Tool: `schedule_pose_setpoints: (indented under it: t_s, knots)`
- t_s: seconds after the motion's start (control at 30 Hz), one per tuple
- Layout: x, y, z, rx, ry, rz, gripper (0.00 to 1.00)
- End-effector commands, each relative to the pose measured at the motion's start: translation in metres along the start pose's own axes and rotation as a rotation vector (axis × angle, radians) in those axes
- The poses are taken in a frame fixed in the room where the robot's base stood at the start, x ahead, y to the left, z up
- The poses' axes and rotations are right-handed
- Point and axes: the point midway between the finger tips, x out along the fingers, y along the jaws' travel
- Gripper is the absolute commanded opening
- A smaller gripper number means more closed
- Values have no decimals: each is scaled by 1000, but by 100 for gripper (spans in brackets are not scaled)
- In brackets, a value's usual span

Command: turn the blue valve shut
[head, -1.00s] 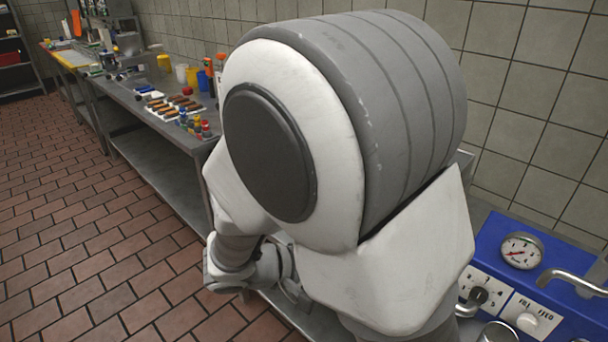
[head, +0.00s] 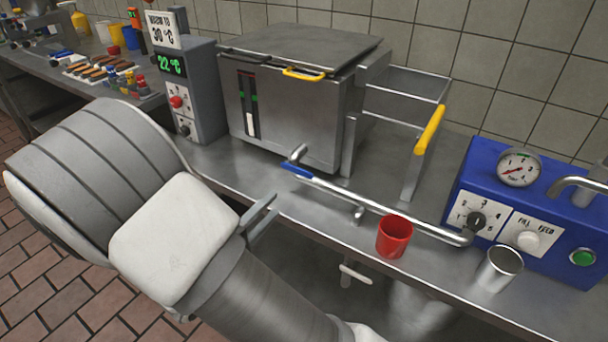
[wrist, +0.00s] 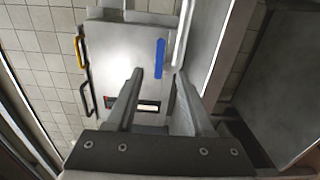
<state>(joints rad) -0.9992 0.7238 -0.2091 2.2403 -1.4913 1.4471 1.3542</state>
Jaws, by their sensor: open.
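The blue valve shows as a small blue lever handle (head: 297,170) at the left end of a metal pipe, in front of the steel tank. In the wrist view the blue handle (wrist: 160,58) stands lengthwise just beyond my fingertips, in line with the gap between them. My gripper (head: 273,206) is open and empty, a little below and left of the handle in the head view. It also shows in the wrist view (wrist: 159,74), fingers apart. I see no contact with the handle.
The steel tank (head: 290,110) has a yellow lid handle (head: 304,74). A yellow lever (head: 430,130) rises at right. A red cup (head: 394,237) and metal cup (head: 499,269) stand near the pipe and blue control box (head: 466,185). A grey display unit (head: 200,95) stands left.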

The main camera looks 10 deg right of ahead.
Motion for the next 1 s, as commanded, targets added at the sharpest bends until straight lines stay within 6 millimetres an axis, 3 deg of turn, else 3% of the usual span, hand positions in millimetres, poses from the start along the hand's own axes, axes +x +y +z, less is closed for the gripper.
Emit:
schedule_pose_setpoints:
  t_s: [0.5,0.7,1.0]
  knots:
    - [112,-2,2,0,-5,0,52]
    - [135,-1,1,0,-3,-1,52]
    - [142,0,1,-1,-1,-1,52]
